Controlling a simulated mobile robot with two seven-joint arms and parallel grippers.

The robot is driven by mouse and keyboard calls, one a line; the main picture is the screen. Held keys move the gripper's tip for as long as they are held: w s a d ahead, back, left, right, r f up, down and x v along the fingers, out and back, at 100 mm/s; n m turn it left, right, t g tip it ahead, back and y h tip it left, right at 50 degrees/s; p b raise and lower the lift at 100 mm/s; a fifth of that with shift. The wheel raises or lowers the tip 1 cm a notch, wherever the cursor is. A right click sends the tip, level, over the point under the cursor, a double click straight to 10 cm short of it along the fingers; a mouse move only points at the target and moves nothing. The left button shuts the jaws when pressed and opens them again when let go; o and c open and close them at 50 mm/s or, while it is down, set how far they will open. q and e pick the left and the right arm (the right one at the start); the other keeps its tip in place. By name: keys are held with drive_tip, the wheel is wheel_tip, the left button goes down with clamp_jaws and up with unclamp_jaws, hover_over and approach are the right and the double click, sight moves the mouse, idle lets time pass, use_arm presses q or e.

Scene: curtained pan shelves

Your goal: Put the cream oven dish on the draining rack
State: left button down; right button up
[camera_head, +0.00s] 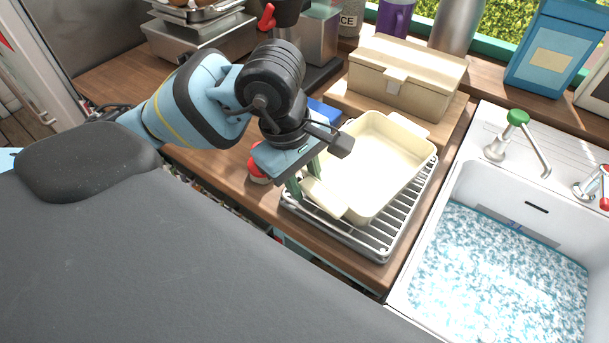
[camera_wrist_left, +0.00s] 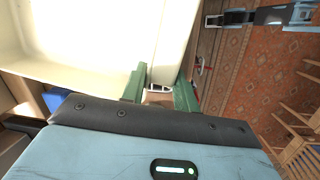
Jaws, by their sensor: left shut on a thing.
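The cream oven dish (camera_head: 385,160) is a rectangular, empty dish with a tab handle at each end. It is over the wire draining rack (camera_head: 372,240), covering most of it; I cannot tell whether its base touches the wires. My left gripper (camera_head: 306,184) is shut on the near-left handle of the dish, with its green fingers on either side. In the left wrist view the dish (camera_wrist_left: 90,40) fills the upper left, and the green fingers (camera_wrist_left: 160,88) meet at its handle. My right gripper is not in view.
A sink (camera_head: 500,270) with bluish water lies right of the rack. A blue item (camera_head: 323,112) and a red-topped item (camera_head: 258,168) are close to my left gripper. A scale (camera_head: 200,35) stands at back left.

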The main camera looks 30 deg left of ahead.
use_arm(q)
drive_tip(key=shift+f, duration=0.15)
drive_tip(key=c, duration=1)
unclamp_jaws()
drive_tip(key=shift+f, duration=0.1)
wheel_tip(320, 180, up, 8)
drive_tip(key=a, duration=0.1)
drive_tip(key=shift+s, duration=0.45)
drive_tip(key=shift+a+f, duration=0.1)
drive_tip(key=c, duration=0.9)
drive_tip(key=shift+c, duration=1.3)
clamp_jaws()
